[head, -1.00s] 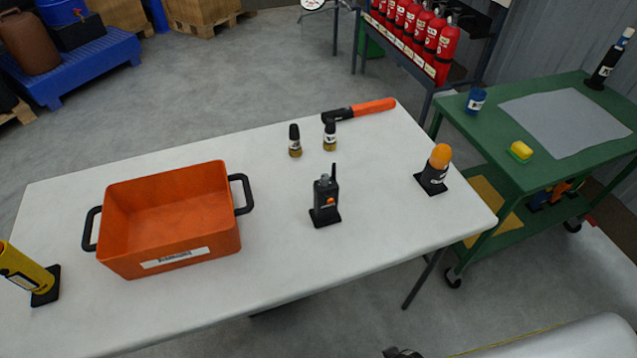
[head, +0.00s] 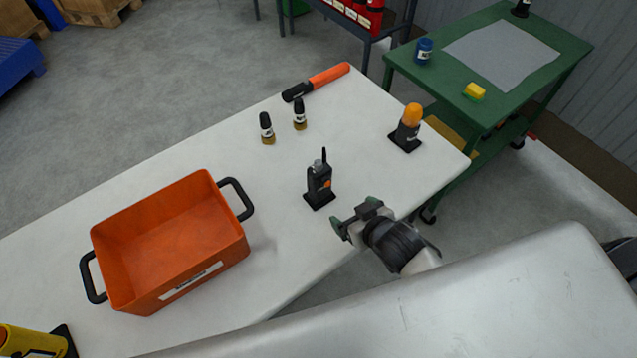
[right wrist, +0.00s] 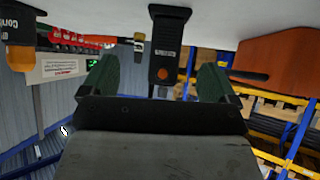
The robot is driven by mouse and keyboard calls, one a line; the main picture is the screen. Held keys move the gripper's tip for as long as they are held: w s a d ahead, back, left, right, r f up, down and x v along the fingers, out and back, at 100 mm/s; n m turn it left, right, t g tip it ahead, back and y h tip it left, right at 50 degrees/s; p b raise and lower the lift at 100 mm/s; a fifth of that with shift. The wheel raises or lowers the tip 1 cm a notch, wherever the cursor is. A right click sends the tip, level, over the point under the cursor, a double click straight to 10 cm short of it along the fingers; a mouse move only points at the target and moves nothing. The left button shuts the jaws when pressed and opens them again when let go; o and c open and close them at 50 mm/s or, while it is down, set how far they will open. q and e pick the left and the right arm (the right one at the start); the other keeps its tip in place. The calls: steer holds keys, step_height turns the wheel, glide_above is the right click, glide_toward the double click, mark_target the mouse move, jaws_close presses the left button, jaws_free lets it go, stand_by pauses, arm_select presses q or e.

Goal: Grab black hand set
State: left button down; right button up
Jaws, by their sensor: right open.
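The black handset (head: 318,181), a radio with a short antenna and an orange button, stands upright on a small black base on the white table. In the right wrist view the handset (right wrist: 168,48) appears upside down, beyond and between my fingers. My right gripper (head: 353,215) is at the table's front edge, just right of and nearer than the handset. Its two green-tipped fingers are apart with nothing between them, as the right wrist view also shows (right wrist: 157,80). It does not touch the handset. My left gripper is not in view.
On the white table (head: 290,250) are an orange bin (head: 175,240), a yellow cylinder (head: 30,342), two small dark fittings (head: 266,128), an orange-and-black baton (head: 318,82) and an orange-topped beacon (head: 408,128). A green cart (head: 400,60) stands at the right.

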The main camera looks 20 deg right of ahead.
steer(key=n+t+y, duration=0.1)
steer(key=t+y, duration=0.1)
glide_toward(324, 174)
steer(key=f, duration=0.2)
steer(key=x, duration=0.4)
steer(key=p+x, duration=0.1)
steer(key=x, duration=0.1)
steer(key=shift+w+a+r, duration=0.1)
steer(key=shift+a+r, duration=0.2)
steer(key=shift+r, duration=0.1)
steer(key=shift+w+a+f, duration=0.1)
steer(key=shift+w+a, duration=0.05)
steer(key=shift+w, duration=0.4)
steer(key=p+x, duration=0.1)
steer(key=x, duration=0.2)
steer(key=shift+w, duration=0.25)
steer(key=shift+w+f, duration=0.2)
steer(key=shift+w, duration=0.3)
steer(key=c, duration=1.5)
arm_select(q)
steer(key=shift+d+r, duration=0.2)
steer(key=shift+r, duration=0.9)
arm_select(e)
steer(key=shift+r, duration=0.1)
steer(key=shift+c, duration=0.7)
steer(key=shift+r, duration=0.1)
